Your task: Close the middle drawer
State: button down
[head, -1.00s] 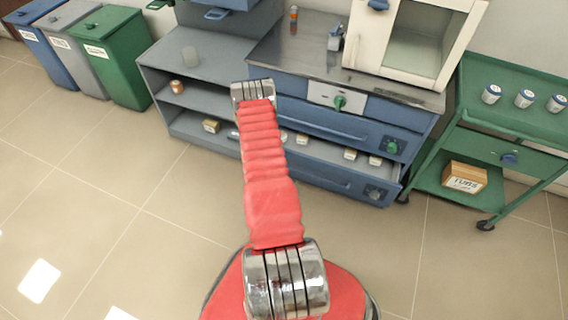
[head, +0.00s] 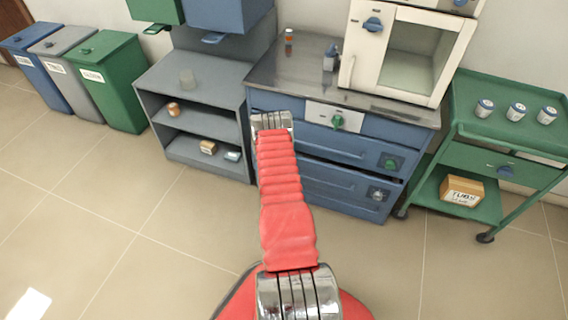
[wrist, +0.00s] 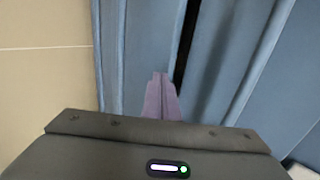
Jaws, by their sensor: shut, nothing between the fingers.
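The blue cabinet (head: 262,100) stands ahead under a steel top. Below its control panel with a green knob are a drawer front with a green dial (head: 350,149) and a lower drawer front with a grey dial (head: 335,188). A thin dark gap shows between these two fronts. I see no drawer contents, and cannot tell whether either is fully flush. My gripper (wrist: 161,76) is shut and empty, its purple fingertips against or just short of a blue panel edge (wrist: 150,35) beside a dark gap (wrist: 186,45). In the head view my arm hides the fingers.
A grey open shelf (head: 205,125) adjoins the cabinet on the left. A green cart (head: 478,155) with several cans stands at the right. A white furnace (head: 362,52) is on the top. Bins (head: 112,85) stand far left. The floor in front is clear.

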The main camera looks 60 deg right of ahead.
jog(key=shift+a, duration=0.1)
jog(key=a+f+v, duration=0.1)
jog(key=f+v, duration=0.1)
jog(key=v, duration=1)
jog(key=shift+s+a+r, duration=0.3)
jog(key=shift+a, duration=0.35)
